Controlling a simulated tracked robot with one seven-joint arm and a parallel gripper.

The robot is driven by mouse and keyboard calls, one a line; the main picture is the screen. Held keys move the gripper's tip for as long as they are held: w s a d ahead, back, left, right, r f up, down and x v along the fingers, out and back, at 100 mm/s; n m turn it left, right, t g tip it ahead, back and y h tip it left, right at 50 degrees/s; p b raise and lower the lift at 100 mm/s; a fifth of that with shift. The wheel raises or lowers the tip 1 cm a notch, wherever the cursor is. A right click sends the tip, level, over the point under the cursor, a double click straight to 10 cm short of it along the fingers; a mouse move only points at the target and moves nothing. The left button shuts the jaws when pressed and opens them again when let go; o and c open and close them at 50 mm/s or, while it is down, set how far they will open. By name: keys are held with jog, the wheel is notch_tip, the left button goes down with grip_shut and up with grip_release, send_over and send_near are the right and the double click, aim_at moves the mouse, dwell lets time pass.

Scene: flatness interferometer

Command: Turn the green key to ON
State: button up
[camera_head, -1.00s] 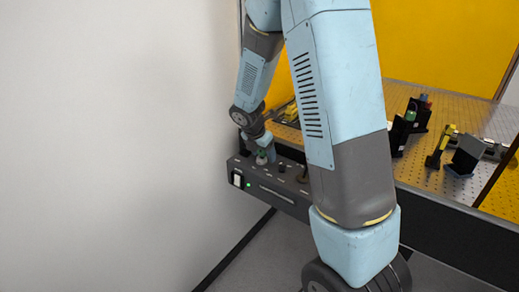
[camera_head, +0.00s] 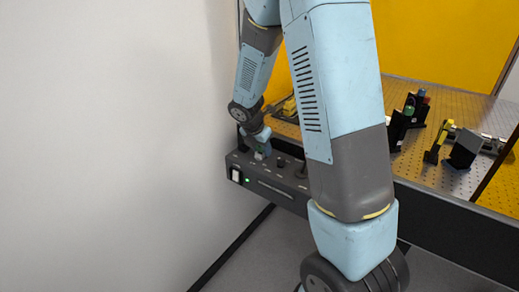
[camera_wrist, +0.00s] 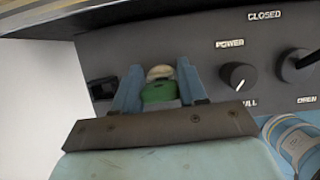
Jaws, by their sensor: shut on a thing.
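The green key (camera_wrist: 159,93) sits between the two blue fingers of my gripper (camera_wrist: 158,78) in the wrist view, at the dark control panel (camera_wrist: 205,52). The fingers are shut on it. A pale round part shows just beyond the green part. The key's label is hidden, so I cannot tell which mark it points to. In the head view, my gripper (camera_head: 262,153) is small and low over the left part of the control box (camera_head: 290,195).
Right of the key is a black knob (camera_wrist: 238,75) under "POWER", then a larger dark handle (camera_wrist: 298,65) between "CLOSED" and "OPEN". A white switch (camera_head: 235,175) with a green light is on the box front. A perforated optical table (camera_head: 425,165) lies behind.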

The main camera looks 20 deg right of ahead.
jog(key=shift+n+t+y, duration=0.3)
jog(key=shift+n, duration=0.7)
jog(key=shift+f+n+y, duration=0.1)
jog(key=shift+n+y, duration=0.3)
jog(key=shift+n, duration=0.8)
jog(key=shift+n+t, duration=0.3)
jog(key=shift+n, duration=0.4)
jog(key=shift+a+n+y, duration=0.1)
jog(key=shift+n+y, duration=0.3)
jog(key=shift+n, duration=0.1)
jog(key=shift+f+n+y, duration=0.1)
jog(key=shift+n+y, duration=0.3)
jog(key=shift+n, duration=0.6)
jog(key=shift+a+n+y, duration=0.1)
jog(key=shift+n+y, duration=0.5)
jog(key=shift+n, duration=0.9)
